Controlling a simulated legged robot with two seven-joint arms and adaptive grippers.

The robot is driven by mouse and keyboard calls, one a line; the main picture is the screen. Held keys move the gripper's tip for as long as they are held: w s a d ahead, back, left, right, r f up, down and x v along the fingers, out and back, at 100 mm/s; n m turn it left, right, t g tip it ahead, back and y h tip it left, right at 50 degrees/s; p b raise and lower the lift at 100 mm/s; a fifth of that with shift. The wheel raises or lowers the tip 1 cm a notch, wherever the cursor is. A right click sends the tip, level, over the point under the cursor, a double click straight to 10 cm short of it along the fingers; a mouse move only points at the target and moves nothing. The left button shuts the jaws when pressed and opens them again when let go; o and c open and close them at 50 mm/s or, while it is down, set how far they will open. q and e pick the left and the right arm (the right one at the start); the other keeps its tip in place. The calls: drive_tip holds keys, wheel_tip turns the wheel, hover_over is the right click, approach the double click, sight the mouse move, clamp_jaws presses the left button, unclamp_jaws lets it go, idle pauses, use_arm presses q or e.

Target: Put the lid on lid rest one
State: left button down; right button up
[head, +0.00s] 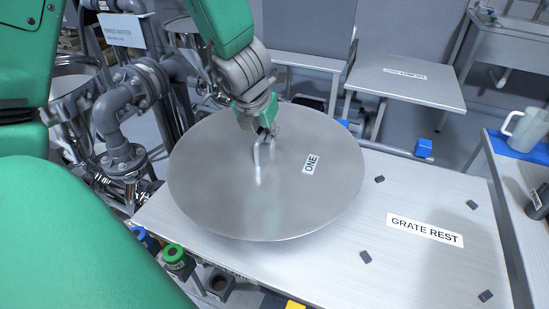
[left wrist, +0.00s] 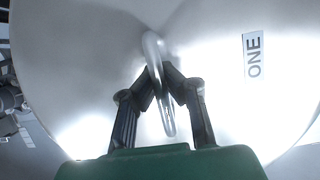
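The lid (head: 235,200) is a large round grey metal disc with a bar handle and a label reading ONE. In the head view it covers the left part of a pale table (head: 400,270). My left gripper (head: 262,135) comes down over the handle (head: 258,160). In the left wrist view the two dark fingers (left wrist: 162,80) close in on both sides of the handle (left wrist: 155,50), with the lid (left wrist: 90,60) filling the background. I cannot tell whether the lid touches the table. No lid rest one marking shows. My right gripper is not in view.
The table's right part has a GRATE REST label (head: 425,230) and several small dark pads. Pipes (head: 115,130) stand at left. A smaller table (head: 400,85) stands behind. A pitcher (head: 525,130) is at right.

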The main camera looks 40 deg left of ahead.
sight(266, 150)
use_arm(q)
wheel_tip(266, 150, down, 5)
drive_tip(key=shift+r+b, duration=0.15)
drive_tip(key=shift+b, duration=1.1)
drive_tip(key=shift+d+f+b, duration=0.2)
drive_tip(key=shift+f+b, duration=0.25)
drive_tip(key=shift+f, duration=0.2)
wheel_tip(266, 150, down, 2)
drive_tip(key=shift+f+b, duration=0.1)
drive_tip(key=shift+b, duration=0.6)
drive_tip(key=shift+f, duration=0.3)
drive_tip(key=shift+a, duration=0.2)
drive_tip(key=c, duration=1.7)
unclamp_jaws()
drive_tip(key=shift+d, duration=0.2)
